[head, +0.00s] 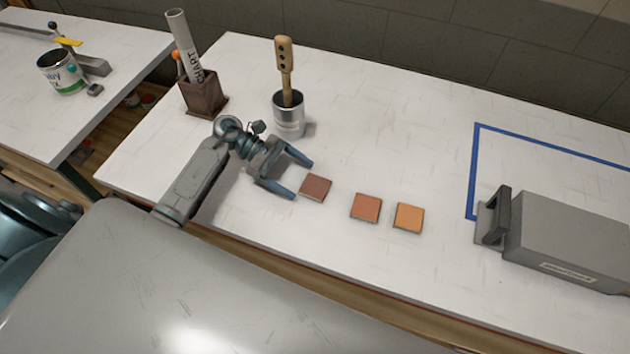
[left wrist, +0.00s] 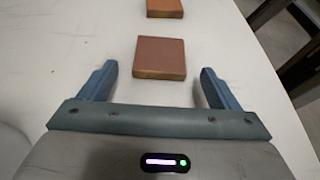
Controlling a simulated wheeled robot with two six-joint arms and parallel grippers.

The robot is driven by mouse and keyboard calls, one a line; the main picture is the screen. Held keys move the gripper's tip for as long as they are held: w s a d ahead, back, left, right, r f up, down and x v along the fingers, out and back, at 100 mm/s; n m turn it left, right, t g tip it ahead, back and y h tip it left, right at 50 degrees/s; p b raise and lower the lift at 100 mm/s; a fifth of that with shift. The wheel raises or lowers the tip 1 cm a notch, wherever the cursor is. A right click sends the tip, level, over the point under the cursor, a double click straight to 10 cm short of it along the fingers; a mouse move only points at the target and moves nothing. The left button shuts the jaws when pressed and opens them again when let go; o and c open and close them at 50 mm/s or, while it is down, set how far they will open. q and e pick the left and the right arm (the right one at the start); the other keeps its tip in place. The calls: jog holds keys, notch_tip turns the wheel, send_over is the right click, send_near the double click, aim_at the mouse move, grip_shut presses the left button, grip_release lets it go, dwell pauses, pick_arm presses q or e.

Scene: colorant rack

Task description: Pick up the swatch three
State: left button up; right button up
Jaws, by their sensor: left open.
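Three square swatches lie in a row on the white table. The dark brown-red swatch (head: 316,187) is at the left, a red-orange swatch (head: 366,207) is in the middle, and an orange swatch (head: 408,218) is at the right. I see no numbers on them. My left gripper (head: 303,179) is open, its fingertips beside the left edge of the dark swatch. In the left wrist view the dark swatch (left wrist: 160,58) lies just ahead of and between the open fingers, with nothing gripped. Another swatch (left wrist: 165,7) shows beyond it. My right gripper is not in view.
A metal can (head: 288,120) with a wooden stick stands behind my left gripper. A brown holder (head: 202,95) with a rolled chart is at the back left. A grey box (head: 565,245) with a handle sits at right, beside a blue tape outline (head: 475,165).

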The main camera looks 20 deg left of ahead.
aim_at(314, 188)
pick_arm(q)
jog(key=shift+p+x, duration=0.3)
jog(key=shift+x, duration=0.9)
jog(key=c, duration=1.1)
